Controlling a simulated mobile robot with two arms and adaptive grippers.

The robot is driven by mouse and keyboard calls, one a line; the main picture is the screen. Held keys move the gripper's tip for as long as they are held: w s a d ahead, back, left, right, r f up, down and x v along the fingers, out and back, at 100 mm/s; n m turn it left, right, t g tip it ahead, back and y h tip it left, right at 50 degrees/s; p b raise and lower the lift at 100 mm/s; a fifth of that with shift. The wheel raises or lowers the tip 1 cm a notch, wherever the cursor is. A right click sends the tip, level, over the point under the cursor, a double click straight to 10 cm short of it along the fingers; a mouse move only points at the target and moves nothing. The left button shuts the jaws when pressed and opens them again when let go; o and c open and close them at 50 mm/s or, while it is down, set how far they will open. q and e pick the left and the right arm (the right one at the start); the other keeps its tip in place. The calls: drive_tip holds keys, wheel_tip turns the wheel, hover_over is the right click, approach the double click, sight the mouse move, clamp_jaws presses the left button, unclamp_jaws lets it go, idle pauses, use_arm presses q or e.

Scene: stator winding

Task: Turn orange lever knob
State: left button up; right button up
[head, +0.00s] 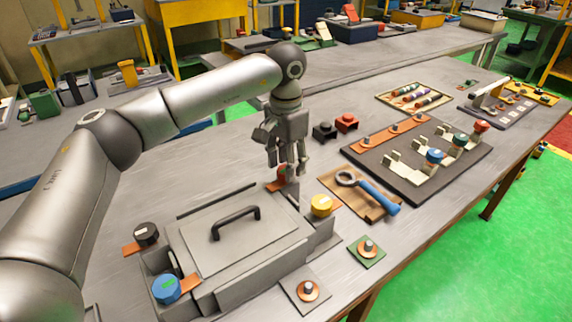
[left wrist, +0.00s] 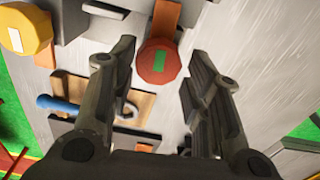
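The orange-red lever knob, with a green mark on its face, shows in the left wrist view (left wrist: 158,62) between and beyond my fingertips. In the head view the knob (head: 283,174) sits at the back right corner of a grey box and is partly hidden by my fingers. My left gripper (head: 288,167) points down right at the knob. In the left wrist view its two fingers (left wrist: 150,60) are spread apart, with a gap on each side of the knob. My right gripper is in neither view.
A grey box (head: 205,238) with a black handle also carries a yellow knob (head: 321,205), a blue knob (head: 166,289) and a black knob (head: 146,233). A blue-handled wrench (head: 379,196) lies on a brown board right of the gripper. A dark board (head: 400,180) with clamps lies beyond.

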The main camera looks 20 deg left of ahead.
use_arm(q)
drive_tip(key=shift+o, duration=1.2)
drive_tip(key=shift+s+f, duration=0.1)
drive_tip(key=shift+f, duration=0.1)
wheel_tip(320, 180, up, 12)
drive_tip(key=shift+f, duration=0.1)
